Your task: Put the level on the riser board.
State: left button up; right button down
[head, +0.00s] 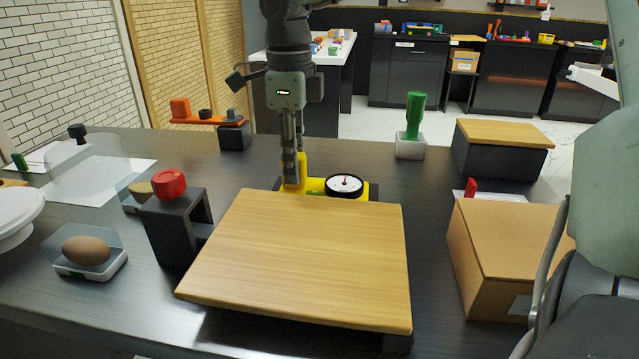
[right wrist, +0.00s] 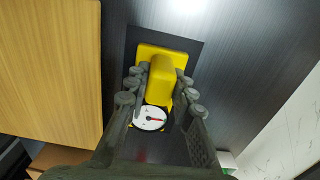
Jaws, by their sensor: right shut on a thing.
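The level is a yellow body (head: 316,187) with an upright yellow grip and a round white dial with a red needle. It is at the far edge of the riser board, beyond it in the head view. My right gripper (head: 294,165) points down and is shut on the level's yellow grip. The right wrist view shows the fingers on both sides of the yellow block (right wrist: 161,78), with the dial below. The riser board (head: 300,260) is a bare wooden board raised on dark supports. My left gripper is not in view.
A black bracket with a red knob (head: 169,184) stands close to the board's left side. A cardboard box (head: 508,240) is at the right. A green-handled thing in a white holder (head: 413,125) and a wood-topped black box (head: 500,148) stand farther back.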

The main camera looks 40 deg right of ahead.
jog(key=shift+r+p, duration=2.1)
jog(key=shift+r, duration=1.45)
